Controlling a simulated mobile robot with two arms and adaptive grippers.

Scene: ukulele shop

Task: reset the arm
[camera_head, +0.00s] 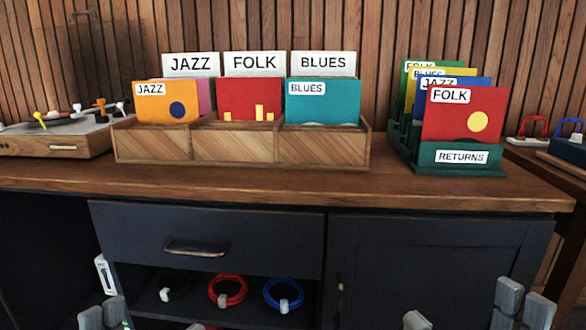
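My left gripper (150,320) shows only its grey fingertips at the bottom left edge, in front of the dark cabinet. Its fingertips are spread apart with nothing seen between them. My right gripper (468,313) shows its fingertips at the bottom right edge, also spread apart and empty. Both are low, below the wooden counter top (300,184), and apart from each other. The rest of both grippers and the arms are out of the picture.
On the counter stand a wooden record bin (236,147) with JAZZ, FOLK and BLUES sections, a green RETURNS rack (425,157) with several records, and a turntable (62,143) at left. Below are a drawer (130,225) and an open shelf with a red coil (213,290) and a blue coil (297,283).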

